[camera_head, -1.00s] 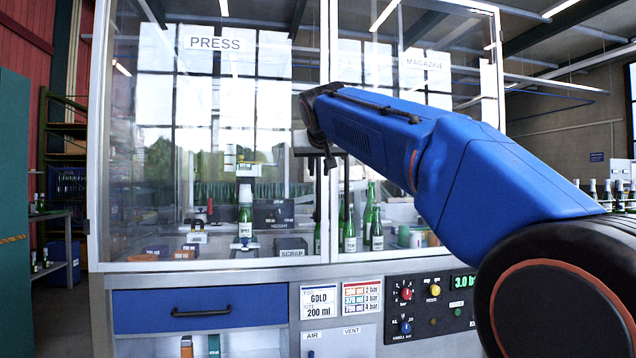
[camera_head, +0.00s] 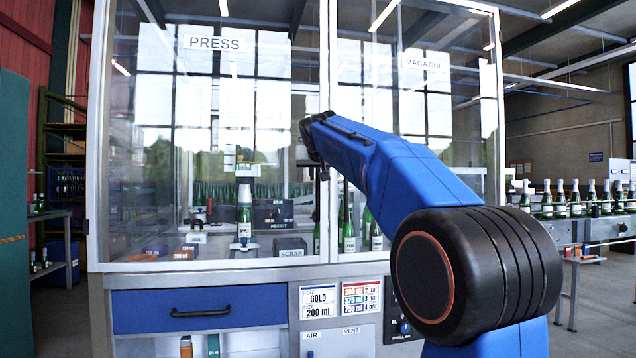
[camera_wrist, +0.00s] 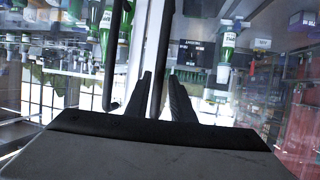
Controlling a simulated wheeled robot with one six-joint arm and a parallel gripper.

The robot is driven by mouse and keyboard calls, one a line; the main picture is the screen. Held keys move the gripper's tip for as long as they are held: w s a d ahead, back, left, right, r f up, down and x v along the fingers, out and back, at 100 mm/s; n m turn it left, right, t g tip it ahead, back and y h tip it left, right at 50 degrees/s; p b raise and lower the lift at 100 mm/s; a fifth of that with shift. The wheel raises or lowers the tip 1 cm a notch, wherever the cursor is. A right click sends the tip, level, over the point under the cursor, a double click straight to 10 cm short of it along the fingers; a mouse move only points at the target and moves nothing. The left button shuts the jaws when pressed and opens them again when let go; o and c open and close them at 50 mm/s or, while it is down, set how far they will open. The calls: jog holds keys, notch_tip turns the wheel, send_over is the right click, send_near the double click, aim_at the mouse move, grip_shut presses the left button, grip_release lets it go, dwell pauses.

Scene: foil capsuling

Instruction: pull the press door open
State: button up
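The press door (camera_head: 215,130) is a glass panel with a white frame and a PRESS label (camera_head: 214,43); it looks shut. Its dark upright handle bar (camera_wrist: 165,35) shows in the wrist view, which looks upside down. My gripper (camera_wrist: 160,76) has its two dark fingers apart, one on each side of the bar's line. I cannot tell whether they touch it. In the head view my wrist is at the seam between the doors, and my arm hides the fingers.
The magazine door (camera_head: 424,100) is to the right, with its own dark handle bar (camera_wrist: 112,50) close by. A blue drawer (camera_head: 200,308) is below the press door. Green bottles stand behind the glass, and more stand on a conveyor (camera_head: 595,228) at the right.

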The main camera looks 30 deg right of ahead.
aim_at(318, 179)
jog(key=shift+x, duration=2.7)
grip_shut()
